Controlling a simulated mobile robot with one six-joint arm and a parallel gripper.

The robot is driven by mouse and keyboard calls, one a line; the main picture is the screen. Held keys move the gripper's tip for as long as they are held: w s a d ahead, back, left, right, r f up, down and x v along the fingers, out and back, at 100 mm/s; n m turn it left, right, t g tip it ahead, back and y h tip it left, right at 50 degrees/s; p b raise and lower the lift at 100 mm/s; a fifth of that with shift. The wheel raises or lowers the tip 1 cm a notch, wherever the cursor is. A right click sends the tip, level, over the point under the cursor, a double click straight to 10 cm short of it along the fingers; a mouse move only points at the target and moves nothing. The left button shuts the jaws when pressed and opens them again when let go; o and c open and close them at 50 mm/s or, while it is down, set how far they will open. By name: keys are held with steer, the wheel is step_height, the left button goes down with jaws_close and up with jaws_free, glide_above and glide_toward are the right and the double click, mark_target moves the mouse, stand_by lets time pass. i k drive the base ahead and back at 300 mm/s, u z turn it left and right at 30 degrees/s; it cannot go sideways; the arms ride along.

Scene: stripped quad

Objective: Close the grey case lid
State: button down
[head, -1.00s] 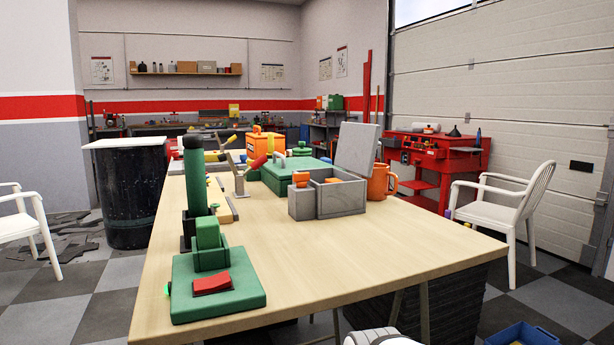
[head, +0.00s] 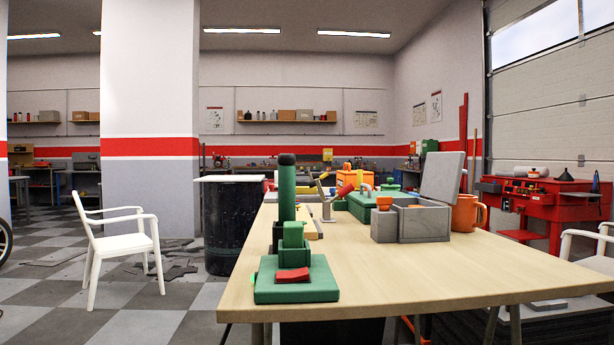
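The grey case (head: 425,222) stands on the light wooden table, right of its middle. Its grey lid (head: 442,178) is open, standing up and leaning back a little at the case's far right side. Something orange shows near the case's left edge. A small grey block (head: 384,227) with an orange top stands against the case's left side. My gripper is not in view.
An orange mug (head: 466,214) stands close behind the case on the right. A green device (head: 295,280) with a red switch and a tall green cylinder occupy the table's left. The front right tabletop (head: 470,275) is clear. A white chair (head: 125,245) stands left.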

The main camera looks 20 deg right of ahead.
mark_target(443, 171)
steer(key=u, duration=1.3)
steer(key=k, duration=2.75)
steer(key=z, duration=1.55)
steer(key=i, duration=2)
steer(key=u, duration=0.45)
